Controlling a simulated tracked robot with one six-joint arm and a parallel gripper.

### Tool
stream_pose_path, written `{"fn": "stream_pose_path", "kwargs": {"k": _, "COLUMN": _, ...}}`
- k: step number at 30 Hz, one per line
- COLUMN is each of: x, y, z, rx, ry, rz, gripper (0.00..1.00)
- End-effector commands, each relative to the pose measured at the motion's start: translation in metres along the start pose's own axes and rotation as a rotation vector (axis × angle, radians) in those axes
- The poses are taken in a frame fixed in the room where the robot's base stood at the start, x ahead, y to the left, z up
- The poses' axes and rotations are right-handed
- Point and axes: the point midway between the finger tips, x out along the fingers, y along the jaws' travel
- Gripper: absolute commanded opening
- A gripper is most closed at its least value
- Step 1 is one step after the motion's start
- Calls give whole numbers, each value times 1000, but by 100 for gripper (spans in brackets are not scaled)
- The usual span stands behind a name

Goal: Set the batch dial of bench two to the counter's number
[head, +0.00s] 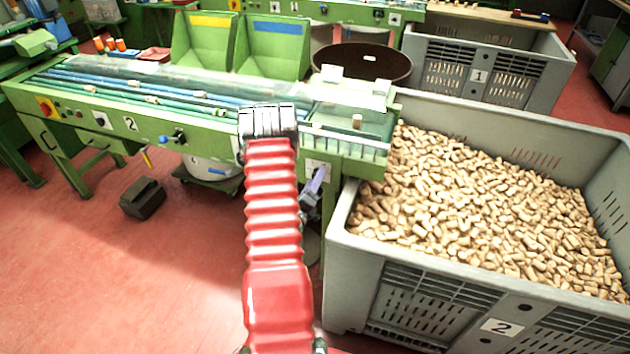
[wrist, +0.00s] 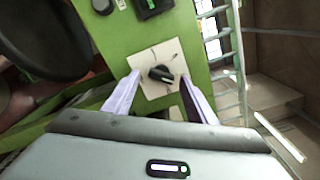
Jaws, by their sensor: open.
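The batch dial is a black knob (wrist: 161,74) on a square cream plate (wrist: 145,62) on a green panel, in the wrist view. The markings on the plate are too small to read. My gripper (wrist: 160,77) is open, with its two pale lilac fingers on either side of the knob; I cannot tell whether they touch it. A dark box with a small green mark (wrist: 151,5) is cut off at the top edge; I see no readable number on it. Bench two (head: 75,112) is the green bench with a 2 label; my arm hides part of its front.
A grey crate (head: 345,262) marked 2, full of corks (head: 480,210), stands right of the bench. Another grey crate (head: 540,72), marked 1, is behind it. A dark block (head: 142,198) lies on the red floor. Open floor is at the left front.

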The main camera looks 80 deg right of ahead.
Motion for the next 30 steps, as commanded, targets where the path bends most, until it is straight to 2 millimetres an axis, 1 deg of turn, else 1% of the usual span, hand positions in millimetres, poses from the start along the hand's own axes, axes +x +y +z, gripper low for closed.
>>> {"fn": "stream_pose_path", "kwargs": {"k": 5, "x": -26, "y": 1, "z": 0, "rx": -1, "ry": -1, "rz": 4, "gripper": 52}}
{"fn": "stream_pose_path", "kwargs": {"k": 15, "x": -86, "y": 2, "z": 0, "rx": -2, "ry": -1, "rz": 5, "gripper": 52}}
{"fn": "stream_pose_path", "kwargs": {"k": 21, "x": -115, "y": 2, "z": 0, "rx": -2, "ry": 0, "rz": 4, "gripper": 52}}
{"fn": "stream_pose_path", "kwargs": {"k": 25, "x": -125, "y": 1, "z": -1, "rx": -1, "ry": 1, "rz": 2, "gripper": 52}}
{"fn": "stream_pose_path", "kwargs": {"k": 30, "x": -128, "y": 1, "z": -1, "rx": -1, "ry": 1, "rz": 2, "gripper": 52}}
